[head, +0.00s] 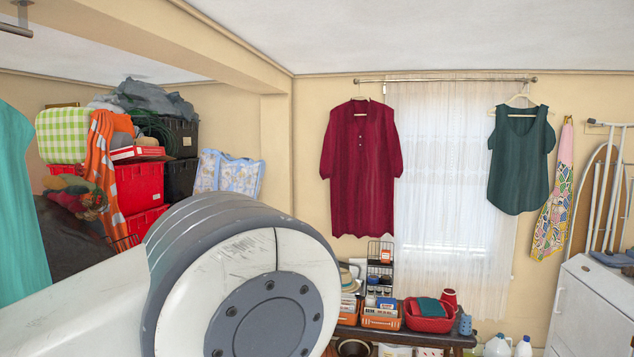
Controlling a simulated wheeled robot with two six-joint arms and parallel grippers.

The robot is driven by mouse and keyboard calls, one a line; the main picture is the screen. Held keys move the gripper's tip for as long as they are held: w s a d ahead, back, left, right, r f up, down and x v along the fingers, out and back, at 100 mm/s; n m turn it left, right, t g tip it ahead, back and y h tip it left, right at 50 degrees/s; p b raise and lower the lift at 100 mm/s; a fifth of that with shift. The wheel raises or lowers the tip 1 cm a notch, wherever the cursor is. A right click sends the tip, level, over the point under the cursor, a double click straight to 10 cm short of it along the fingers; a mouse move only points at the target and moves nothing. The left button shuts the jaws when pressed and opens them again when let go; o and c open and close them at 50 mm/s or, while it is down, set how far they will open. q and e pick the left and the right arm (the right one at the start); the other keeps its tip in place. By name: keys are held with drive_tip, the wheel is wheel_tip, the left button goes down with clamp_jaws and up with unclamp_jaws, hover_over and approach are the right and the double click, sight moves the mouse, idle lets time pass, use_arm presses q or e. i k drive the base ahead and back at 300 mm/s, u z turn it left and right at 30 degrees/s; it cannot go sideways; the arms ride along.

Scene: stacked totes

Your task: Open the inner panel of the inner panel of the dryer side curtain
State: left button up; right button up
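A sheer white curtain (450,190) hangs from a rod (440,80) over the window on the far wall. It covers the window, and light comes through it. I cannot tell where one panel ends and another begins. The white dryer-like appliance (595,310) stands at the lower right, to the right of the curtain. Neither of my grippers is in view. A large white and grey joint of my own arm fills the lower left and hides what is behind it.
A red dress (361,170) and a dark green top (520,160) hang in front of the curtain's sides. A low bench (455,340) with a red basin (428,318) stands below. An ironing board (600,190) leans at the right. Stacked totes (140,185) stand at the left.

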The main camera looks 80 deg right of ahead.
sight(468, 103)
drive_tip(key=z, duration=3.2)
drive_tip(key=i, duration=3.3)
drive_tip(key=z, duration=0.35)
drive_tip(key=i, duration=0.6)
drive_tip(key=z, duration=0.25)
